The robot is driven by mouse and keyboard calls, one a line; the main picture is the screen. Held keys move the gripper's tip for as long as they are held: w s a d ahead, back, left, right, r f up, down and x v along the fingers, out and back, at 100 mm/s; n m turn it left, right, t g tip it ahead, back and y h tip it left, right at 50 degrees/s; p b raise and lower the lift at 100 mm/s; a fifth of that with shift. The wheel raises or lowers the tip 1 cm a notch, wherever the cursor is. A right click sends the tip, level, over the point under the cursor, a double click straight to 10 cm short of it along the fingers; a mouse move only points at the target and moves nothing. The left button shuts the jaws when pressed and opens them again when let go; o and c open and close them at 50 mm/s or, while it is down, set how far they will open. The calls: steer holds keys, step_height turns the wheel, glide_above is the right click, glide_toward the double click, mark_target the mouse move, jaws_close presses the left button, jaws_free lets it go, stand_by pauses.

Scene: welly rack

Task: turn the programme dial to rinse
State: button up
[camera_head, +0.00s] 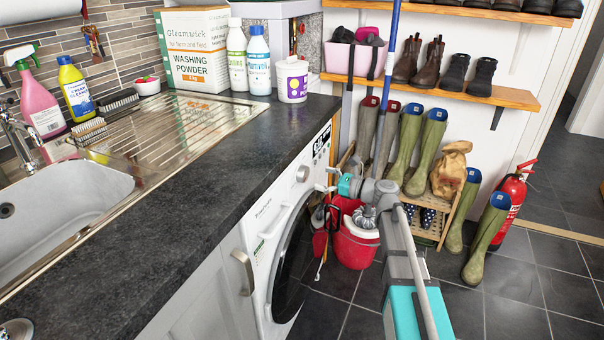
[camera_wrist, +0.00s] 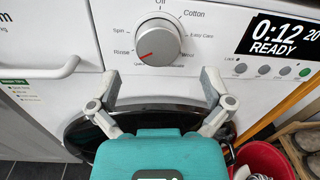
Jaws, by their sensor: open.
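The programme dial (camera_wrist: 157,43) is a round silver knob on the white washing machine (camera_head: 262,230), with a red pointer mark at its lower left. The mark points down-left, toward or slightly below the "Rinse" label. "Off" is above the dial, "Spin" at upper left, "Cotton" and "Easy Care" on the right. In the head view the dial (camera_head: 303,173) is on the machine's front. My gripper (camera_wrist: 162,80) is open and empty, its fingertips spread wider than the dial and lower in the picture. I see no contact with the dial. In the head view my gripper (camera_head: 333,181) faces the panel.
The display (camera_wrist: 278,34) reads "0:12 READY". A drawer handle (camera_wrist: 42,67) juts out left of the dial. The round door (camera_wrist: 150,118) is below. A red bucket (camera_head: 353,245) stands on the floor beside the machine. The dark worktop (camera_head: 200,190) overhangs nearby.

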mark_target(307, 172)
steer(key=shift+x, duration=3.05)
steer(key=c, duration=1)
steer(key=shift+n, duration=1.1)
steer(key=shift+w, duration=0.1)
